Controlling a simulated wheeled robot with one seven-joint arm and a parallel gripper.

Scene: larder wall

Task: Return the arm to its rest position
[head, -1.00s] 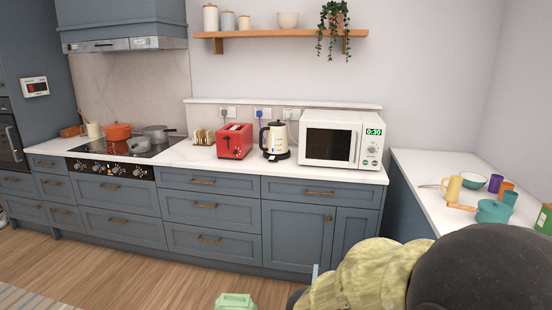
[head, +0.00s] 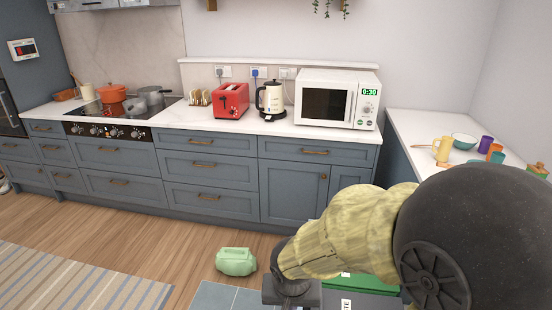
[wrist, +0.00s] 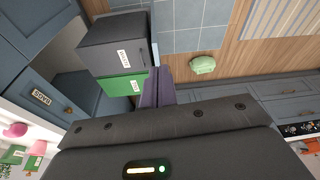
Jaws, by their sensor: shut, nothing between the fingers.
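My arm shows at the lower right of the head view, with a pale yellow sleeve and a large dark joint. In the wrist view my gripper (wrist: 158,88) has its two dark fingers together, with nothing between them. The fingers point toward the floor and two bins. They appear beside the green bin (wrist: 122,88), but I cannot tell the gap. My fingertips cannot be made out in the head view.
A dark grey bin (wrist: 112,52) stands by the green one, near blue cabinets. A pale green container (head: 236,261) lies on the wooden floor (head: 190,228) near a striped rug (head: 85,280). A counter (head: 415,135) with cups runs along the right.

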